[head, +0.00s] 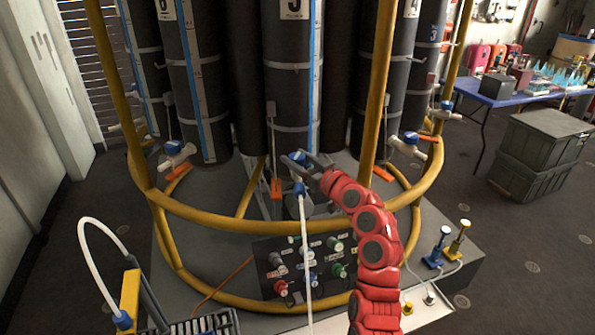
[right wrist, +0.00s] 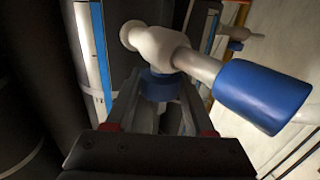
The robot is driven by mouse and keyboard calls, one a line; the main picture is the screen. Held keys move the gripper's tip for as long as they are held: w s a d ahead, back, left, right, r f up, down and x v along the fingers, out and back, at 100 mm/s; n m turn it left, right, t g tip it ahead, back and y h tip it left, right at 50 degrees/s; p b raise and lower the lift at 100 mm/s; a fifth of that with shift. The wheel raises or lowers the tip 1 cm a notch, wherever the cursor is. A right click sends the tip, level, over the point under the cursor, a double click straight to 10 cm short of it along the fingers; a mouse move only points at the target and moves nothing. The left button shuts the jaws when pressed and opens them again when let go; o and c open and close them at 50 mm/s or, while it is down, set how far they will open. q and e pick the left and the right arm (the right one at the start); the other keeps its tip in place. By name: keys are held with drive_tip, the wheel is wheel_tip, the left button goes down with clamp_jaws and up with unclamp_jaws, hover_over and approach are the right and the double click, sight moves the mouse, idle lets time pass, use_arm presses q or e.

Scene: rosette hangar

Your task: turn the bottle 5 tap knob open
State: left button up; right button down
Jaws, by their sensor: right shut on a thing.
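Bottle 5 (head: 290,95) is the tall dark cylinder in the middle of the head view, with a "5" label at its top. Its white tap (right wrist: 160,48) shows clearly in the right wrist view, with a blue knob (right wrist: 160,85) between my fingers. My right gripper (head: 296,160) reaches in over the yellow rail from the right and is shut on this knob. The fingers partly hide the knob, so its turn angle cannot be read. A blue hose end (right wrist: 262,95) sits on the tap's pipe. My left gripper is not in view.
A yellow tubular rail (head: 240,218) rings the bottles, with uprights near my arm. A white hose (head: 305,245) hangs from the tap past a dark knob panel (head: 265,262). Neighbouring taps (head: 175,153) stand on the left and right. Grey crates (head: 540,140) stand at right.

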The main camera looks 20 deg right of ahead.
drive_tip(key=shift+r, duration=0.1)
idle(0.3)
drive_tip(key=c, duration=0.7)
unclamp_jaws()
drive_tip(key=o, duration=0.4)
drive_tip(key=shift+w, duration=0.1)
drive_tip(key=shift+o, duration=0.2)
drive_tip(key=b+v, duration=0.2)
drive_tip(key=v, duration=1.5)
drive_tip(key=shift+s+b, duration=0.2)
drive_tip(key=shift+b, duration=0.2)
drive_tip(key=shift+d, duration=0.1)
